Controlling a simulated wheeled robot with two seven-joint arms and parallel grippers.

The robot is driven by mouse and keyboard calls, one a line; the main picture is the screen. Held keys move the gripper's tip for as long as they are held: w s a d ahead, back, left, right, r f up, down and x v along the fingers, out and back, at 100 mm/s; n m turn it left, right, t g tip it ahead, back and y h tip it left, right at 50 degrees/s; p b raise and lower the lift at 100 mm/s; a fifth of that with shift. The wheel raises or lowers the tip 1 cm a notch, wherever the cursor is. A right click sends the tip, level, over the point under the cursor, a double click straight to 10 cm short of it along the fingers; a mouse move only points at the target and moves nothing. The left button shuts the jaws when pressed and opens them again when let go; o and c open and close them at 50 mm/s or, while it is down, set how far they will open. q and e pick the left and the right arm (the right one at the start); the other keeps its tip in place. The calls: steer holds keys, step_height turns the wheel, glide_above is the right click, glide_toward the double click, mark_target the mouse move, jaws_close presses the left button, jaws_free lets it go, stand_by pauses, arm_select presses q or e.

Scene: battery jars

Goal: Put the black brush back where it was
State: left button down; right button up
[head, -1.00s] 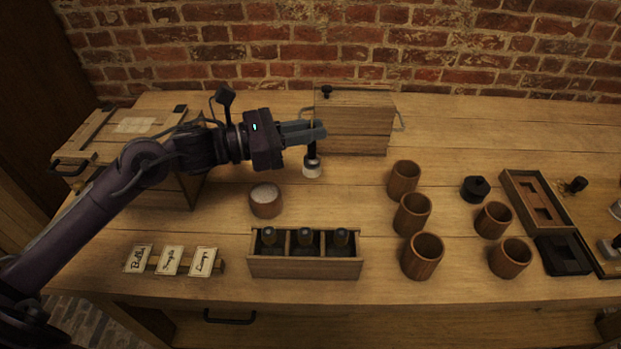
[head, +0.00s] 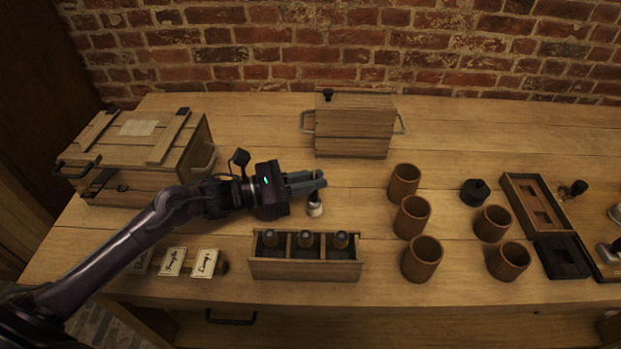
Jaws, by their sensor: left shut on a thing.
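The black brush (head: 314,209) hangs upright from my left gripper (head: 321,182), pale bristle end down. My left gripper is shut on its dark handle, just behind the three-slot wooden rack. I cannot tell whether the bristles touch the table. The small round wooden pot with white contents, seen earlier, is hidden behind my left gripper and wrist. My right gripper is not in view.
The three-slot rack (head: 306,269) holds dark bottles. A slatted crate (head: 140,150) and a lidded wooden box (head: 352,125) stand behind. Several wooden cups (head: 411,217) stand to the right.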

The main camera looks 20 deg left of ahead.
arm_select(q)
steer(key=shift+f, duration=0.15)
steer(key=c, duration=1.4)
jaws_free()
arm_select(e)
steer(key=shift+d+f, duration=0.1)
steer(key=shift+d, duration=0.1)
